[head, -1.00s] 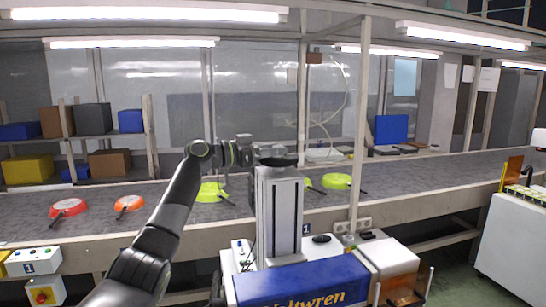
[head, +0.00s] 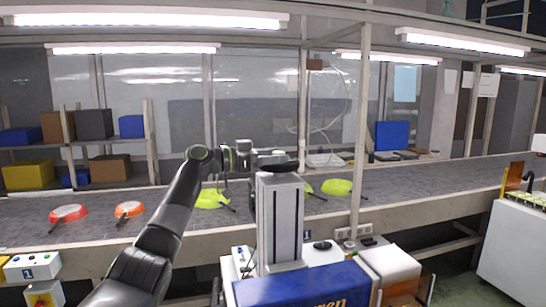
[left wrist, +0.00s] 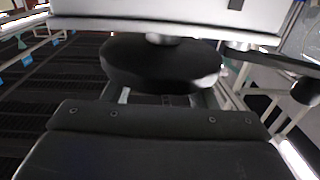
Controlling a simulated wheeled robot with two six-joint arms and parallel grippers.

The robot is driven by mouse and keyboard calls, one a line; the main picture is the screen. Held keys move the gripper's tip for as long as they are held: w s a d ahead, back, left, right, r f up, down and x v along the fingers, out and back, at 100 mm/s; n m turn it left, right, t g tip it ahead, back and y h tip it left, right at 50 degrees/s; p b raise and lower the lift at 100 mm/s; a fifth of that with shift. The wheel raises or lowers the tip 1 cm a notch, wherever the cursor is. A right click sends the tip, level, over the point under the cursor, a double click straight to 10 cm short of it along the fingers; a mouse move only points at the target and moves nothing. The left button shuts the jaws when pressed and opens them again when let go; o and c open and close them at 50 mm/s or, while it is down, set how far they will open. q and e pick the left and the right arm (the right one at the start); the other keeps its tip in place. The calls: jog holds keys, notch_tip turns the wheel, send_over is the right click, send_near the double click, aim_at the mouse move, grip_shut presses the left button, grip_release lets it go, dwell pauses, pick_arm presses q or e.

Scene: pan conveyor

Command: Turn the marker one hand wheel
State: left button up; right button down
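Marker one is a grey upright column (head: 279,222) on a white base. Its hand wheel (head: 281,168) is a black disc on top of the column. My left gripper (head: 270,157) reaches from the left and is close to the wheel, overlapping its far edge in the head view. In the left wrist view the black hand wheel (left wrist: 160,62) lies just beyond the dark gripper body, against a pale housing. The wheel hides most of the fingers, so I cannot tell whether they touch it. My right gripper is not in view.
A conveyor (head: 400,182) runs behind the marker, carrying a red pan (head: 68,213), an orange pan (head: 129,209) and several green pans (head: 337,187). A blue box (head: 300,287) stands low in front of the column. A post (head: 360,130) rises to the right.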

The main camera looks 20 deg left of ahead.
pick_arm(q)
jog(key=shift+a, duration=0.1)
jog(key=shift+s+a+f+b, duration=0.1)
jog(key=shift+s+a+b, duration=0.15)
jog(key=shift+b, duration=0.05)
jog(key=b+v, duration=0.6)
jog(key=v, duration=1)
jog(key=shift+s+a+b, duration=0.2)
jog(key=shift+a+b, duration=0.05)
jog(key=shift+b, duration=0.1)
